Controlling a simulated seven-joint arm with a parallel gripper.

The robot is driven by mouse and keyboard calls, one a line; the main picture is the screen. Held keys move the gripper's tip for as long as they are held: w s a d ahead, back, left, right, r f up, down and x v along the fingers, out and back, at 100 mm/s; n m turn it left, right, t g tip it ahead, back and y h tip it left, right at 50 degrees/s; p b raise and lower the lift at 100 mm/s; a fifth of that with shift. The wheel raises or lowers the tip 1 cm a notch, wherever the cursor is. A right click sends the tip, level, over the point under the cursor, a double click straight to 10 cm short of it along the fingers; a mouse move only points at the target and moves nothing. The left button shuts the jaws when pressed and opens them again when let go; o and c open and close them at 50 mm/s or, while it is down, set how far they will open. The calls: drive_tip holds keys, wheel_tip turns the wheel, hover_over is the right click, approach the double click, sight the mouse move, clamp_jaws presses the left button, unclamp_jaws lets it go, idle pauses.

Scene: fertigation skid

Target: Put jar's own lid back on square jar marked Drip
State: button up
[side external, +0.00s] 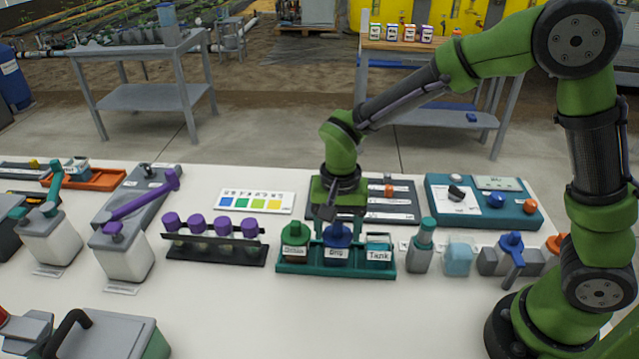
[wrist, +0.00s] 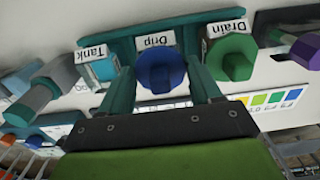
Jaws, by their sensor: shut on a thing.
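The jar marked Drip (side external: 336,254) stands in the middle slot of a teal rack (side external: 300,268); its label also shows in the wrist view (wrist: 155,41). A round blue lid (side external: 337,236) with a raised knob is at the jar's mouth, and in the wrist view the lid (wrist: 160,72) covers the jar's top. I cannot tell whether it is fully seated or slightly above the rim. My gripper (wrist: 162,82) points down with its teal fingers on both sides of the blue lid, shut on it. The jar's body is mostly hidden by the rack and lid.
The Drain jar (side external: 293,253) with a green lid (side external: 294,234) and the Tank jar (side external: 378,255) stand close on either side in the rack. Purple-capped vials (side external: 210,228) are to the left, a grey-green bottle (side external: 421,248) to the right.

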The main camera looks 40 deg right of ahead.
drive_tip(key=o, duration=1.1)
drive_tip(key=shift+r, duration=3.55)
